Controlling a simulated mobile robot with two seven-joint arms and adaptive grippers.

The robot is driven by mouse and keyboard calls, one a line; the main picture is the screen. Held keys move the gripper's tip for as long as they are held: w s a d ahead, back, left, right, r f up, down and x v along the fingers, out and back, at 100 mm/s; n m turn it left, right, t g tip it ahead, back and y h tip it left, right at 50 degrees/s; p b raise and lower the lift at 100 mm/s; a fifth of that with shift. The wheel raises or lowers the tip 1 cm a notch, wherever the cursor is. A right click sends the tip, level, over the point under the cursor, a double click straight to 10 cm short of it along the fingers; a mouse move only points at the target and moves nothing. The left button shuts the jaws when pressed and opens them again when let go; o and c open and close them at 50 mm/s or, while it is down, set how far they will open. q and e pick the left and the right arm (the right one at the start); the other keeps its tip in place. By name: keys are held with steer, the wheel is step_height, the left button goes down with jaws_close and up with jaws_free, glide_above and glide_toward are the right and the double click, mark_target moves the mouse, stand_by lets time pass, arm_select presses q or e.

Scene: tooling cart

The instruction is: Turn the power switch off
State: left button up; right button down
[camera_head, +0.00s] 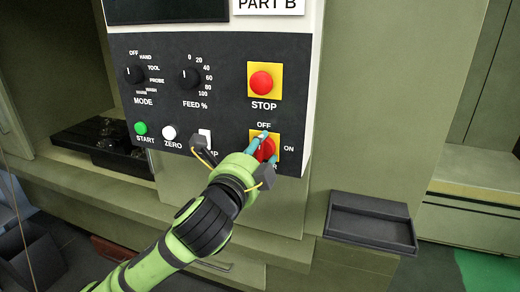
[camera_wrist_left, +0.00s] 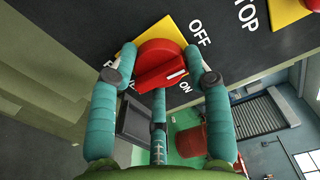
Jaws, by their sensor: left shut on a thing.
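The power switch (camera_head: 267,147) is a red rotary knob on a yellow plate at the lower right of the dark control panel. OFF is printed above it and ON to its right. My left gripper (camera_head: 265,150) has its teal fingers around the knob and is shut on it. In the left wrist view the knob (camera_wrist_left: 160,62) sits between the fingers. Its white mark points between the OFF and ON labels, nearer to ON. Part of the lettering below the switch is hidden by the gripper. My right gripper is not in view.
The red STOP button (camera_head: 261,82) is just above the switch. The MODE dial (camera_head: 134,75), FEED dial (camera_head: 190,79), green START button (camera_head: 141,128) and white ZERO button (camera_head: 169,132) are to the left. A dark tray (camera_head: 371,223) juts out at lower right.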

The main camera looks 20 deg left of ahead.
arm_select(q)
steer(key=shift+a+r+n, duration=0.2)
steer(key=shift+n, duration=0.7)
steer(key=o, duration=1.1)
steer(key=shift+a+f, duration=0.1)
steer(key=shift+o, duration=0.2)
steer(key=shift+a+f, duration=0.1)
steer(key=shift+d, duration=0.2)
